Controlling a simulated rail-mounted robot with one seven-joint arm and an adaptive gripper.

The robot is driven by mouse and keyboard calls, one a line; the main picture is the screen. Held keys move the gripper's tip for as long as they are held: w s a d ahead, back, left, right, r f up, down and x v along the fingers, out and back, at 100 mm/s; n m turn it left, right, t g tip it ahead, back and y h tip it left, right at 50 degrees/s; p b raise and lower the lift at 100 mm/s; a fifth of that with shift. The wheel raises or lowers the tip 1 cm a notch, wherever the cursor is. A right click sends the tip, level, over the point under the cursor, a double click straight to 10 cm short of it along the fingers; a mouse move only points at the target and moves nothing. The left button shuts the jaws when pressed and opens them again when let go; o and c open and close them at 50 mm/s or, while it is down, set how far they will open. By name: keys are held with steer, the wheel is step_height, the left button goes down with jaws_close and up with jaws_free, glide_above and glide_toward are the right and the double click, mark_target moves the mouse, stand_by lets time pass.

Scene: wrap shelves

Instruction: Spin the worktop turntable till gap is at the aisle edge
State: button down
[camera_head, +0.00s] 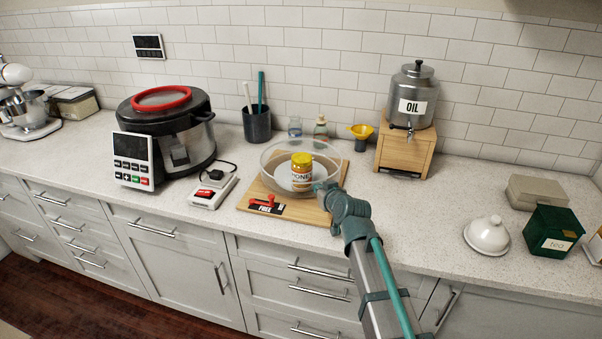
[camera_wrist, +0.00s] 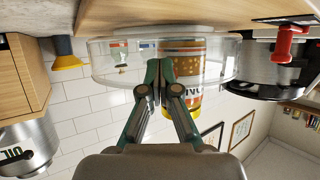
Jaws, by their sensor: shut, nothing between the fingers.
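The turntable is a round tray with a clear wall (camera_head: 273,178) on a wooden board (camera_head: 325,216). A honey jar (camera_head: 301,172) with a yellow lid stands inside it. I cannot make out the gap in the clear wall. My gripper (camera_head: 322,187) is shut and empty at the near right of the turntable. In the wrist view, which is upside down, the shut fingertips (camera_wrist: 158,66) are close to the clear wall (camera_wrist: 110,68), with the honey jar (camera_wrist: 188,55) behind it. I cannot tell whether they touch the wall.
A red lever (camera_head: 267,201) with a black label sits at the board's front left. An oil dispenser (camera_head: 411,97) on a wooden stand is behind right. The counter right of my arm is clear up to a white dish (camera_head: 487,237).

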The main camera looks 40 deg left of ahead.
steer(key=shift+w, duration=0.25)
steer(key=shift+w+d, duration=0.1)
steer(key=shift+w, duration=0.1)
steer(key=shift+w+d+r+b, duration=0.1)
steer(key=shift+w+d+b, duration=0.45)
steer(key=shift+w+b, duration=0.35)
steer(key=shift+w+d+b, duration=0.25)
steer(key=shift+w+b, duration=0.15)
steer(key=shift+w, duration=0.1)
steer(key=shift+w+d+b, duration=0.25)
steer(key=shift+w+b, duration=0.1)
steer(key=shift+w, duration=0.1)
steer(key=shift+w, duration=0.1)
